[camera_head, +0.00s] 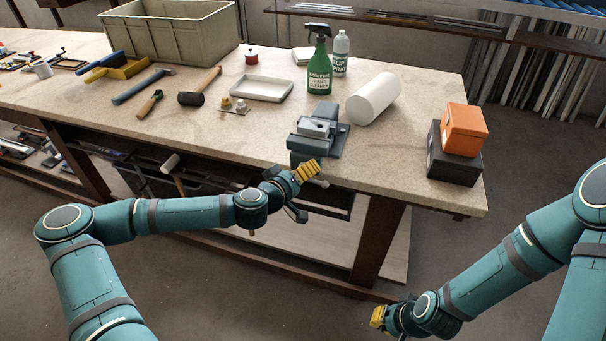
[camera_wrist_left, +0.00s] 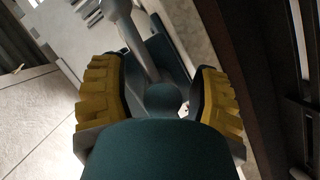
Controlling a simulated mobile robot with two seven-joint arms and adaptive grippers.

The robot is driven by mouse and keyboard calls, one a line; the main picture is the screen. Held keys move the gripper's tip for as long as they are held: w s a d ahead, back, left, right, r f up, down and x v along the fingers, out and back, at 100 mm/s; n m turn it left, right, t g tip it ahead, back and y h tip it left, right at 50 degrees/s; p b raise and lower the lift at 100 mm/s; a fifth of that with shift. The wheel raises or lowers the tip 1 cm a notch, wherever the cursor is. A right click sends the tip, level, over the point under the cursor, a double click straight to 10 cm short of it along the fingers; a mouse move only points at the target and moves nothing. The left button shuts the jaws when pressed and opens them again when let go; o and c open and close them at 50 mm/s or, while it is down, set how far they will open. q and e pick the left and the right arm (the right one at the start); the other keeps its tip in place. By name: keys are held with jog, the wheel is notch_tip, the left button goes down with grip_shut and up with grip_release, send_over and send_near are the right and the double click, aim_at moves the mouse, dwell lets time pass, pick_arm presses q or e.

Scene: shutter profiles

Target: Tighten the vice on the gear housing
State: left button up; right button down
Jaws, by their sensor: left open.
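The blue-grey vice (camera_head: 335,146) sits at the front edge of the workbench. A light grey metal block (camera_head: 316,126), which looks like the gear housing, lies at its jaws; whether it is clamped tight I cannot tell. My left gripper (camera_head: 304,190) is open just in front of the vice, below the bench top. The vice handle (camera_head: 319,183), a grey bar with a ball end, shows beside its fingers. In the left wrist view the handle (camera_wrist_left: 140,50) runs between the yellow finger pads of the gripper (camera_wrist_left: 160,100), without visible gripping. My right gripper (camera_head: 380,317) hangs low, its opening unclear.
A white roll (camera_head: 372,98) lies right behind the vice. A green spray bottle (camera_head: 320,68) and white tray (camera_head: 262,89) stand behind it. An orange box (camera_head: 465,131) on a black box (camera_head: 452,164) is at the right corner. Hammers and other tools lie left.

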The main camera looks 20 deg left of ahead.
pick_arm(q)
grip_shut()
jog(key=shift+r, duration=0.1)
pick_arm(e)
jog(key=shift+s, duration=0.1)
jog(key=shift+s+r, duration=0.1)
jog(key=shift+s, duration=0.25)
jog(key=shift+s, duration=0.1)
